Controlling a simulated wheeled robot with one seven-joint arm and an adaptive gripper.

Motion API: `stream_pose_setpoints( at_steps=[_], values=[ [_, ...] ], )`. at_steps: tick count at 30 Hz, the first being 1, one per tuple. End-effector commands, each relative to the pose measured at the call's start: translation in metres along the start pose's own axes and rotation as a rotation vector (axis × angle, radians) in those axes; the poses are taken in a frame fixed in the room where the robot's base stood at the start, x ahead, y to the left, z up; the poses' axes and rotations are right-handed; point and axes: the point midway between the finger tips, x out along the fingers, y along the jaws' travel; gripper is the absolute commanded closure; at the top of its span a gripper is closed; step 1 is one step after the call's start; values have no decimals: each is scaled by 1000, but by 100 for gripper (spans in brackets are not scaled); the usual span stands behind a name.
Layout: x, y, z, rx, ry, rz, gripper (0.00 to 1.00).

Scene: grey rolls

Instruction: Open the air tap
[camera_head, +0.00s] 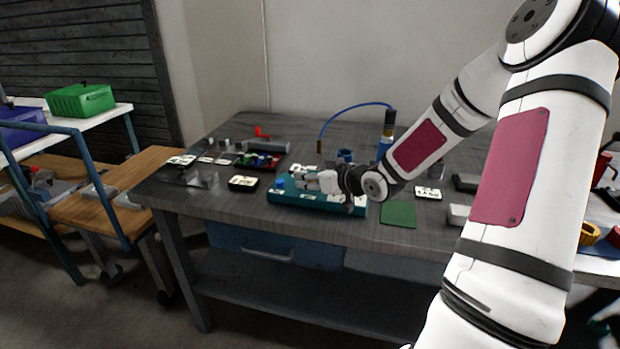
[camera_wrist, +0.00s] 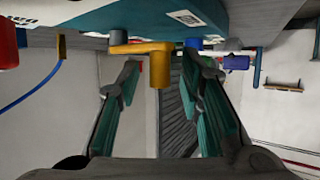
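A teal fixture block (camera_head: 318,205) with white labels lies on the grey table. It fills the top of the wrist view (camera_wrist: 130,17), which looks upside down. A yellow lever (camera_wrist: 140,48) with a stubby yellow end sits against the block's edge; it looks like the air tap's handle. My gripper (camera_head: 328,182) is over the block in the head view and hides part of it. In the wrist view my gripper (camera_wrist: 160,70) is open, with one teal-padded finger on each side of the lever's stub. Gaps show on both sides. I cannot make out the lever in the head view.
A blue hose (camera_head: 345,109) arches behind the block, beside a blue upright cylinder (camera_head: 386,138). A green mat (camera_head: 398,213) lies to the right. A black labelled tray (camera_head: 243,184) and several small parts lie to the left. The table's front edge is close.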

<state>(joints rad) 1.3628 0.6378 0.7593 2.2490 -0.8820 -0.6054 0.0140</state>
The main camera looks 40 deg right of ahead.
Motion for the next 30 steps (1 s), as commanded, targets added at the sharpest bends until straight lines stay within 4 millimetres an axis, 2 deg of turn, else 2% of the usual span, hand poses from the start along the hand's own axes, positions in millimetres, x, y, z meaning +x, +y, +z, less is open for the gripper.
stream_pose_setpoints(
  at_steps=[1, 5, 6, 19, 30],
  values=[
    [0, 0, 0, 0, 0, 0, 66],
    [0, 0, 0, 0, 0, 0, 96],
    [0, 0, 0, 0, 0, 0, 100],
    [3, -2, 0, 11, -1, 34, 100],
    [13, -8, -1, 82, 2, 218, 100]
  ],
)
